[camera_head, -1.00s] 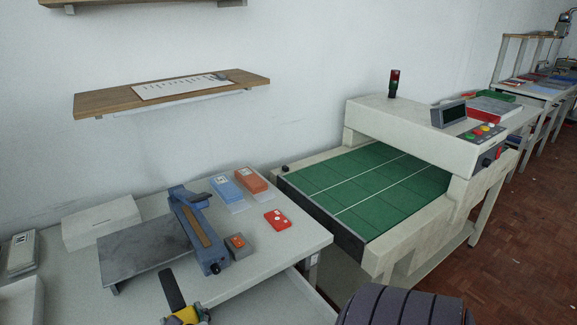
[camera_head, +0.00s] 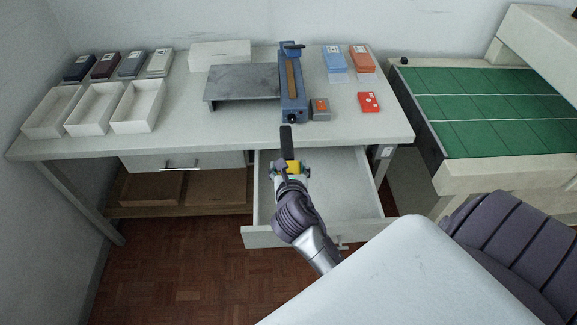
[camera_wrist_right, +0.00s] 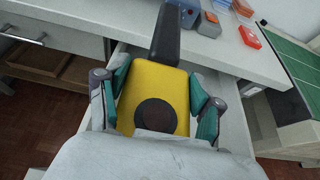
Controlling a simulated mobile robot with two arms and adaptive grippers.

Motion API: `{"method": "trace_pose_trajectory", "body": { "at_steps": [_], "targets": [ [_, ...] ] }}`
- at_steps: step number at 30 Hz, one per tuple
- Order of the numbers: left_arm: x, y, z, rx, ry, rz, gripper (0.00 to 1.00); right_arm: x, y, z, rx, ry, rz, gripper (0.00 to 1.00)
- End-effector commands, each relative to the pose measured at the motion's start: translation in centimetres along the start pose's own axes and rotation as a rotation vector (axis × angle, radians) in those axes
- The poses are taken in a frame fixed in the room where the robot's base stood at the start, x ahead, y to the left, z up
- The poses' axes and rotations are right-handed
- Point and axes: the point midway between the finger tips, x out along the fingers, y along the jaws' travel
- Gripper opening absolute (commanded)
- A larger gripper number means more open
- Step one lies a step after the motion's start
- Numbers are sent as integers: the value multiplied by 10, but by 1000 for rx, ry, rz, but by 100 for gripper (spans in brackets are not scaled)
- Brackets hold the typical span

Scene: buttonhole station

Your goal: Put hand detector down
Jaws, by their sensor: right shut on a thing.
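The hand detector has a yellow body (camera_wrist_right: 155,98) with a dark round patch and a black paddle (camera_wrist_right: 166,35). In the head view its black end (camera_head: 287,141) points toward the table. My right gripper (camera_head: 289,172) is shut on the detector's yellow body; its teal fingers also show on both sides in the right wrist view (camera_wrist_right: 157,95). The detector is held in front of the table edge, over the open drawer (camera_head: 345,185). The drawer's visible inside looks empty. My left gripper is not in view.
The table (camera_head: 180,142) carries white trays (camera_head: 137,106), a grey plate (camera_head: 240,85) with a blue device (camera_head: 293,95), a small grey box (camera_head: 320,109) and red, blue and orange packs. A green conveyor (camera_head: 475,118) stands at right. A closed drawer (camera_head: 180,162) is at left.

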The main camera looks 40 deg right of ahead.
Motion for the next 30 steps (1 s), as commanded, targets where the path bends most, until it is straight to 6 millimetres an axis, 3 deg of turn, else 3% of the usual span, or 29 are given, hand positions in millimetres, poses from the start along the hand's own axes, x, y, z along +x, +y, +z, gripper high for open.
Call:
{"method": "trace_pose_trajectory", "body": {
  "at_steps": [3,7,17,29,30],
  "targets": [
    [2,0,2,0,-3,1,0,25,5,-3,1,-2,0,22],
    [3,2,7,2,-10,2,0,38,7,-5,0,-2,1,22],
    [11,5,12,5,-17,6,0,54,8,-41,1,1,1,22],
    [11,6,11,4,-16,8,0,56,8,-45,-2,-1,2,22],
    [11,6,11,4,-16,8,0,56,7,-46,-1,0,1,73]
  ]
}}
